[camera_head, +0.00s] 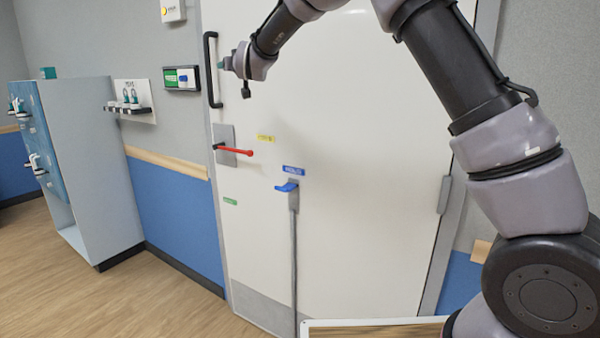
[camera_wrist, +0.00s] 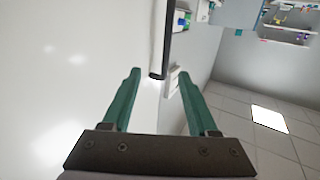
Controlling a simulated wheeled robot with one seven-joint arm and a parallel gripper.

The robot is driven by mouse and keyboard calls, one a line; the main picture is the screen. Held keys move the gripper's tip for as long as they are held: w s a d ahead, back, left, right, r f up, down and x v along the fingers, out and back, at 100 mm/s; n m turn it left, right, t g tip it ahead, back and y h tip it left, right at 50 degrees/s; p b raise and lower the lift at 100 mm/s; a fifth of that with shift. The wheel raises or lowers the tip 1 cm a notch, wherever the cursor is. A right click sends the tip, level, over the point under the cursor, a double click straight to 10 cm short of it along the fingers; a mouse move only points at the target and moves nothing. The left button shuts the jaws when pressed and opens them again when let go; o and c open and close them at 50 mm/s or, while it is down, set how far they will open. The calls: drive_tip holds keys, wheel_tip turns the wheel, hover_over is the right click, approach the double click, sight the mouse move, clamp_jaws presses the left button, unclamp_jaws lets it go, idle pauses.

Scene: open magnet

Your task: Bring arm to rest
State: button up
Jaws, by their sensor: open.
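My gripper (camera_head: 226,63) is raised in front of the upper left part of a white door (camera_head: 340,120) in the head view. In the wrist view my gripper (camera_wrist: 163,85) shows two green fingers spread apart with nothing between them. A black vertical door handle (camera_head: 211,70) is close by the fingertips in the head view. The lower end of this handle (camera_wrist: 158,65) appears beyond the fingers in the wrist view. I cannot tell whether the fingers touch it. My arm reaches across the top of the head view from the right.
A red lever (camera_head: 235,151) and a blue latch (camera_head: 287,187) stick out from the door. A grey cabinet (camera_head: 95,150) stands at the left. The wooden floor (camera_head: 150,298) at lower left is clear.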

drive_tip(key=s+d+r+m+g+h, duration=0.1)
drive_tip(key=s+d, duration=0.3)
drive_tip(key=d, duration=0.6)
drive_tip(key=s+d+r+m+g+h, duration=0.1)
drive_tip(key=s+d+r+m, duration=0.15)
drive_tip(key=d, duration=0.65)
drive_tip(key=s+d+r+m+g+h, duration=0.15)
drive_tip(key=s+d, duration=0.35)
drive_tip(key=d, duration=0.5)
drive_tip(key=s+d+f+m+g+h, duration=0.1)
drive_tip(key=s+d+f, duration=0.3)
drive_tip(key=s, duration=0.6)
drive_tip(key=s+d+f+m+g+h, duration=0.1)
drive_tip(key=s+d+f+m+g, duration=0.1)
drive_tip(key=s+d+f, duration=0.2)
drive_tip(key=s+d+f+m+g+h, duration=0.1)
drive_tip(key=s+d+f, duration=0.4)
drive_tip(key=s, duration=1.2)
drive_tip(key=d+g, duration=0.1)
drive_tip(key=d, duration=0.3)
drive_tip(key=shift+s+d+m, duration=0.25)
drive_tip(key=shift+d+m, duration=0.05)
drive_tip(key=shift+d, duration=0.05)
